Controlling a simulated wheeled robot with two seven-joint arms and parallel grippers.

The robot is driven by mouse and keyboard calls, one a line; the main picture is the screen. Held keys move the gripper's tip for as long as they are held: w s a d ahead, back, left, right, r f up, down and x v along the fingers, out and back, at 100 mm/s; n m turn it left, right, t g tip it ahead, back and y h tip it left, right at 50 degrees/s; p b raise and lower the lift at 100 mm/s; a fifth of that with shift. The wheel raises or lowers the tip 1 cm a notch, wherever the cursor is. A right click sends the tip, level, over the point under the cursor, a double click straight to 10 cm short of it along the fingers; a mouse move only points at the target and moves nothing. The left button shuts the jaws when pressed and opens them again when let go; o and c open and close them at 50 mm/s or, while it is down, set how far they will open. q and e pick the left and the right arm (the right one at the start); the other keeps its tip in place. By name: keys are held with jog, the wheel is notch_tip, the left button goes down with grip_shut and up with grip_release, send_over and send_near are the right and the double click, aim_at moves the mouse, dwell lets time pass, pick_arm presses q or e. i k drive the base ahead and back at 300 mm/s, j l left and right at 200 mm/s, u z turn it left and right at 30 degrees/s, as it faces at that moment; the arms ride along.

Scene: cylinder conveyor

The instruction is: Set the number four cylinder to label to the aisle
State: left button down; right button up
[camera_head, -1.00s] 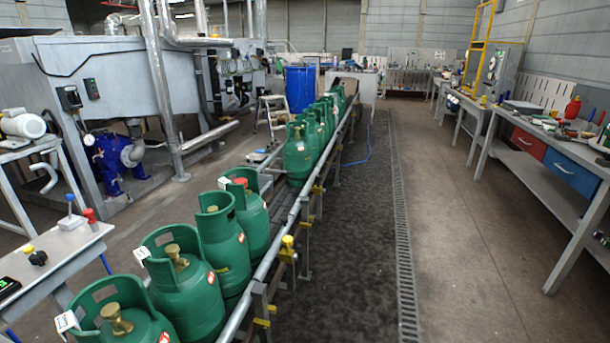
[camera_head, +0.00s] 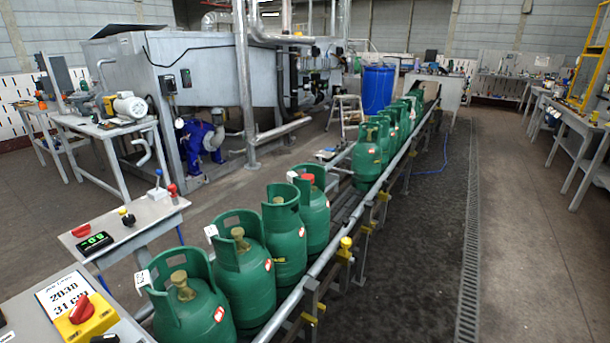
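Green gas cylinders stand upright in a row on the conveyor (camera_head: 332,256). Counting from the near end, the first (camera_head: 190,312) has a brass valve and a white tag on its collar. The second (camera_head: 245,285) also has a brass valve and a white tag. The third (camera_head: 286,246) shows no clear tag. The fourth (camera_head: 315,222) has a red cap and a white tag at its collar. After a gap, another cylinder (camera_head: 366,160) leads several more farther back. I cannot tell which way the task counts. Neither gripper is in view.
A near bench (camera_head: 140,230) holds a digital display (camera_head: 95,242) and small knobs. A yellow box with a red knob (camera_head: 88,317) and a printed card (camera_head: 72,298) are at the lower left. The aisle floor (camera_head: 530,230) right of the conveyor is clear.

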aim_at(315, 206)
jog(key=i+l+u, duration=0.3)
jog(key=i+l, duration=0.5)
jog(key=i, duration=0.1)
